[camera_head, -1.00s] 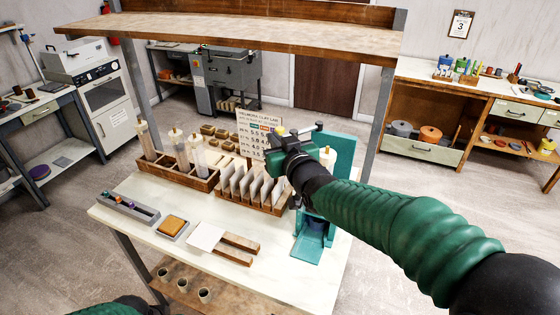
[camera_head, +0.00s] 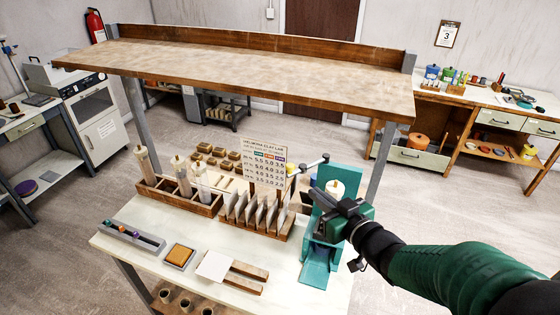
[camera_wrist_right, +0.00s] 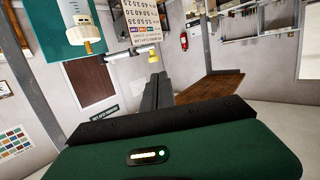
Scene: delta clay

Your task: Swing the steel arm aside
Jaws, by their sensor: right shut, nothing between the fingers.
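The steel arm (camera_head: 309,165) is a thin metal bar with dark ends, standing out at the top of a teal stand (camera_head: 318,262), beside the sign. In the wrist view the steel arm (camera_wrist_right: 143,51) shows beyond my fingertips, with a pale yellow piece on it. A white cylinder with a yellow tip (camera_head: 335,187) sits in the stand and shows large in the wrist view (camera_wrist_right: 80,27). My right gripper (camera_head: 318,196) is shut and empty, in front of the stand and below the bar in the head view. Whether it touches anything is unclear. My left gripper is out of view.
A printed sign (camera_head: 266,165) and a wooden rack of pale cards (camera_head: 277,225) stand left of the stand. A wooden box with tubes (camera_head: 206,207) is farther left. A wooden shelf (camera_head: 250,72) spans above the table (camera_head: 120,246).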

